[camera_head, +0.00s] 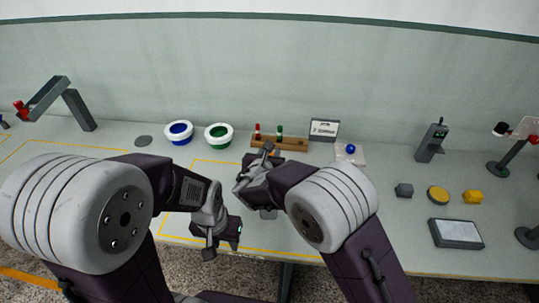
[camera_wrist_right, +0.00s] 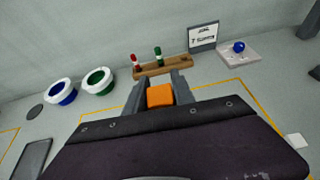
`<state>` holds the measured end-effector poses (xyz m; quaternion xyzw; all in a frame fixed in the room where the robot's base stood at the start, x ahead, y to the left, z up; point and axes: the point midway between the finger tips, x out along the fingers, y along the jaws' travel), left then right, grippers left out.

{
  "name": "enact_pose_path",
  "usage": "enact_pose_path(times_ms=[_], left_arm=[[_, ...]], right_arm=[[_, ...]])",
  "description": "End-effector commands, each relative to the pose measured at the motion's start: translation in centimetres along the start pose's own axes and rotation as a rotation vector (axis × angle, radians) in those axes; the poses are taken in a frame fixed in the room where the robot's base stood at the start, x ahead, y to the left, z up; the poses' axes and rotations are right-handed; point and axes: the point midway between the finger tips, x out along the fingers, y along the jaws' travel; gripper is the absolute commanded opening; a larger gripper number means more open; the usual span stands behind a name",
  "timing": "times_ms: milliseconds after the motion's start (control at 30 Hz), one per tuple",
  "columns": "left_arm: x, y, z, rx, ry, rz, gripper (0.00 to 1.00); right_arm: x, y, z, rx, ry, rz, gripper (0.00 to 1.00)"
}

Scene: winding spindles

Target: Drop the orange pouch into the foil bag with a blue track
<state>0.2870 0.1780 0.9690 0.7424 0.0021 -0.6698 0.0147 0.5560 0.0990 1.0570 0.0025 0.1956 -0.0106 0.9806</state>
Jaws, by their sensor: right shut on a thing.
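The orange pouch (camera_wrist_right: 160,96) is between the fingers of my right gripper (camera_wrist_right: 158,86) in the right wrist view. In the head view my right gripper (camera_head: 262,160) hides the pouch. A white-rimmed round container with a blue inside (camera_head: 179,132), which fits the foil bag with a blue track, stands near the back of the table. It also shows at the left in the right wrist view (camera_wrist_right: 61,93). My right gripper is to the right of it and apart from it. My left gripper (camera_head: 222,248) is low at the front edge, its fingers apart, with nothing seen between them.
A similar green container (camera_head: 219,136) stands just right of the blue one. A wooden rack (camera_head: 280,143) with red and green pegs, a small sign (camera_head: 324,129) and a blue ball on a pale plate (camera_head: 351,148) are at the back. A grey disc (camera_head: 143,141) lies left.

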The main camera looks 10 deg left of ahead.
Motion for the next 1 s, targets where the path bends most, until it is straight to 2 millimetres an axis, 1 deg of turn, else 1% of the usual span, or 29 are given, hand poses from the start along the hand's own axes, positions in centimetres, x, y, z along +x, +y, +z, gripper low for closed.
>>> enact_pose_path(times_ms=[500, 1000], left_arm=[[0.1, 0.0, 0.0, 0.0, 0.0, 0.0, 0.36], [2.1, 0.0, 0.2, 0.0, 0.0, 0.0, 0.36]], right_arm=[[0.0, 0.0, -0.1, 0.0, 0.0, 0.0, 0.0], [0.8, 0.0, -1.9, 0.0, 0.0, 0.0, 0.0]])
